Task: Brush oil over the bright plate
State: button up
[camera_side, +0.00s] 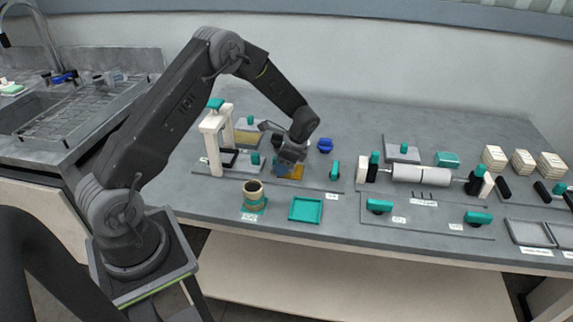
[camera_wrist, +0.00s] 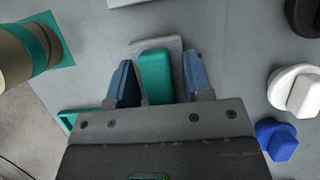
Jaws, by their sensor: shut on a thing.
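My gripper (camera_side: 284,165) is low over the left half of the bench in the side view. In the wrist view its two blue fingers (camera_wrist: 158,80) stand either side of a teal handle (camera_wrist: 155,76) with a grey flat part (camera_wrist: 158,43) behind it. I cannot tell the tool's working end. A bright orange-yellow plate (camera_side: 296,173) shows beside and below the gripper, partly hidden by it. A tan pot (camera_side: 253,189) stands on a teal mat in front, and it also shows at the wrist view's upper left (camera_wrist: 18,58); its contents are unclear.
An empty teal tray (camera_side: 306,209) lies near the front edge. A white frame (camera_side: 213,140) stands left of the gripper. A blue knob (camera_side: 325,145) and a teal upright handle (camera_side: 335,169) are close on the right. A white roller (camera_side: 420,173) stands farther right.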

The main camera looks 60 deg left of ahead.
aim_at(299, 171)
jog(key=shift+s+a, duration=0.5)
jog(key=shift+w+a+f, duration=0.1)
jog(key=shift+w+a, duration=0.1)
jog(key=shift+w+a, duration=0.2)
jog(key=shift+w, duration=0.1)
jog(key=shift+w+d, duration=1.1)
jog(key=shift+w, duration=0.05)
jog(key=shift+w+d, duration=1.45)
jog(key=shift+d, duration=0.25)
jog(key=shift+a, duration=0.2)
